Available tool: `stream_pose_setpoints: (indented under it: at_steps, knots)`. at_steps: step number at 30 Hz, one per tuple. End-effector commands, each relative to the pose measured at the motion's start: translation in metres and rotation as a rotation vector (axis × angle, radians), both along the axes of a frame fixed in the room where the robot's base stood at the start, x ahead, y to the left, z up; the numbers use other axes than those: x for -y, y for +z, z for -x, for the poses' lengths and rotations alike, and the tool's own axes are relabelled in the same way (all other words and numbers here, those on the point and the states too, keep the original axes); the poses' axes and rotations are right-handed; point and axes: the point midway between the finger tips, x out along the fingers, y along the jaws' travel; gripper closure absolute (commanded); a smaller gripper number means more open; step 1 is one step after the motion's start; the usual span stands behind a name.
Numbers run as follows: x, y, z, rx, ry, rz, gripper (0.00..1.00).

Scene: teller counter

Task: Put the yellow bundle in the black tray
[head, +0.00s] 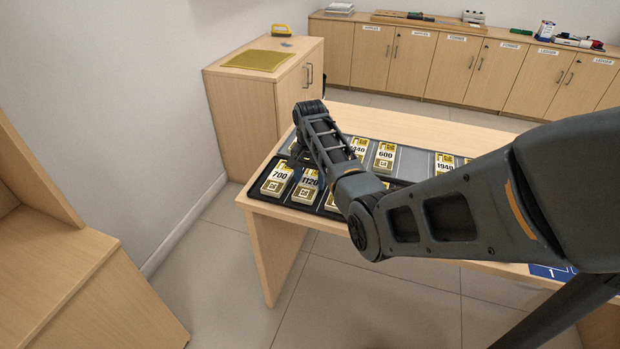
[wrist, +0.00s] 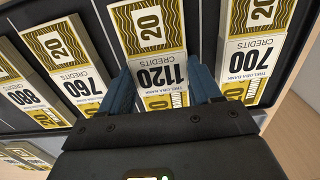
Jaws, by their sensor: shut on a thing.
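A yellow-patterned bundle marked 1120 (wrist: 150,28) is between the two blue fingers of my gripper (wrist: 162,84) in the wrist view. The gripper is shut on this bundle. In the head view the bundle (head: 308,186) shows at the front left of the black tray (head: 413,165), below my gripper (head: 297,168). It is in line with its slot; I cannot tell whether it is lifted. Similar yellow-and-white bundles lie beside it: 700 (wrist: 250,50) on one side and 760 (wrist: 70,50) on the other. My arm hides the tray's middle.
More bundles, such as 600 (head: 385,157), lie in the back row. Dividers separate the slots. A cabinet with a yellow mat (head: 258,60) stands behind left. A blue card (head: 550,272) lies at the counter's right. Bare wood (head: 420,125) is clear behind the tray.

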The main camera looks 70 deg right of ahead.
Motion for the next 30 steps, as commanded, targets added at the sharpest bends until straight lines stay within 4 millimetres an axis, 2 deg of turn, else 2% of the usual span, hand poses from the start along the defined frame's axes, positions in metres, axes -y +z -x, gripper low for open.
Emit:
stream_pose_setpoints:
  at_steps: [4, 5, 12, 19, 23, 26, 30]
  knots:
    - [0.000, -0.003, 0.000, 0.000, 0.000, -0.001, 0.69]
    - [0.000, -0.003, 0.000, 0.000, 0.000, -0.001, 0.35]
    - [0.000, -0.002, 0.000, 0.000, 0.000, -0.001, 0.12]
    - [0.000, -0.002, 0.000, 0.000, 0.000, 0.000, 0.11]
    - [0.000, 0.005, -0.001, 0.001, 0.001, 0.001, 0.11]
    - [0.000, 0.018, -0.001, 0.003, 0.001, 0.002, 0.11]
    - [0.000, 0.046, -0.001, 0.003, 0.002, 0.003, 0.11]
